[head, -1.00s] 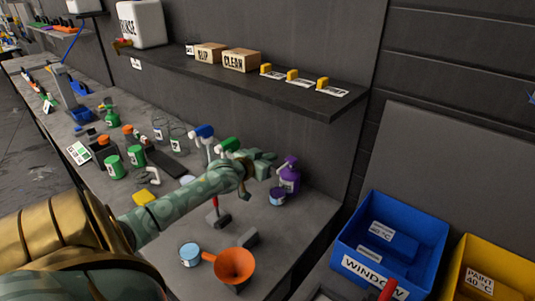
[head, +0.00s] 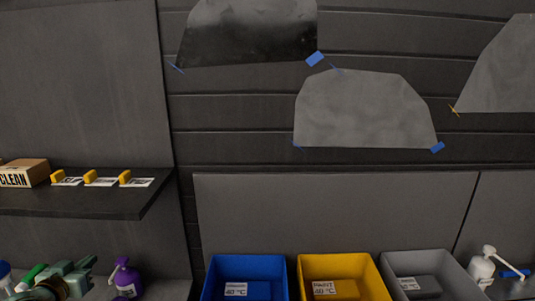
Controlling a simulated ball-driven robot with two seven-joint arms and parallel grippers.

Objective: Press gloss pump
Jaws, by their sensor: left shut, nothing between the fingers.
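A purple spray-type bottle (head: 126,280) with a white label stands on the bench at the lower left. A white pump bottle (head: 482,266) with a long spout stands at the lower right edge. I cannot read either label, so I cannot tell which is the gloss pump. My left gripper (head: 82,272), pale green, is shut and empty just left of the purple bottle, apart from it in the picture. The lower part of its arm is cut off by the frame. My right gripper is not in view.
Blue (head: 246,290), yellow (head: 338,262) and grey (head: 428,258) bins stand along the bottom. A dark shelf (head: 100,205) with a CLEAN box (head: 24,173) and yellow-tabbed cards overhangs the left bench. Film sheets (head: 362,108) are taped to the wall.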

